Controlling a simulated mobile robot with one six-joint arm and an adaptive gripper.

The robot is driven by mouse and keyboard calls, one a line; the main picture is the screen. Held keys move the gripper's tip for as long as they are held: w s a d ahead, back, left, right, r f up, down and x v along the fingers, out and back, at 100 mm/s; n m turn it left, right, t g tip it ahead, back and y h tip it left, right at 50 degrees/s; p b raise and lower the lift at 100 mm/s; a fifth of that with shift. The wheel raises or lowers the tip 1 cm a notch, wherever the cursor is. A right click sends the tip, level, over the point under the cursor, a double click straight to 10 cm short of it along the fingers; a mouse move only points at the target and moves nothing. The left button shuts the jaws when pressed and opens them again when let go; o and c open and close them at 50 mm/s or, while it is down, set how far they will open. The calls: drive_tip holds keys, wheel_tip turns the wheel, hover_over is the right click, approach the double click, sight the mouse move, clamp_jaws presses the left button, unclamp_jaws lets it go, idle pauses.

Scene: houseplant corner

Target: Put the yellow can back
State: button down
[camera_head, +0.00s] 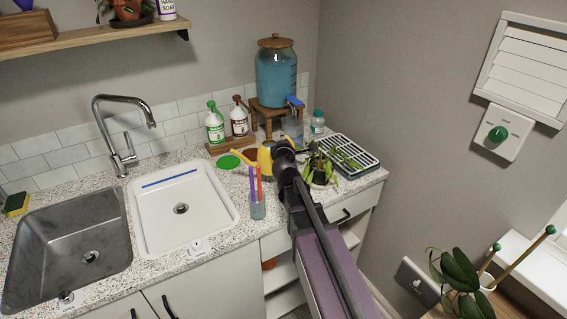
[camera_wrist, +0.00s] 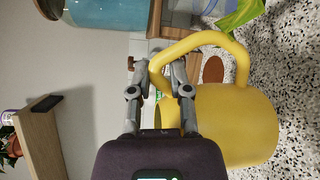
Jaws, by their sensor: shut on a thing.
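The yellow watering can (camera_head: 264,158) is at the back of the counter in the head view, partly hidden behind my gripper (camera_head: 283,148). In the wrist view the yellow can (camera_wrist: 238,122) fills the right side, with its looped handle (camera_wrist: 212,38) running up to my fingers. My gripper (camera_wrist: 162,72) is shut on the can's handle, one finger on each side. I cannot tell whether the can's base touches the counter.
A cup of coloured sticks (camera_head: 257,206) and a green disc (camera_head: 229,161) are near the can. A potted plant (camera_head: 321,169) and a drying rack (camera_head: 347,155) stand to the right. Bottles (camera_head: 215,127) and a blue dispenser (camera_head: 276,76) stand behind. The white sink (camera_head: 215,215) is left.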

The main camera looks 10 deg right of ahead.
drive_tip(key=shift+f+b, duration=1.35)
drive_tip(key=shift+f, duration=0.3)
wheel_tip(320, 180, down, 4)
drive_tip(key=b, duration=0.3)
drive_tip(key=shift+r+b, duration=0.15)
drive_tip(key=shift+b, duration=0.2)
drive_tip(key=c, duration=0.6)
unclamp_jaws()
drive_tip(key=shift+o, duration=0.2)
drive_tip(key=shift+s, duration=0.1)
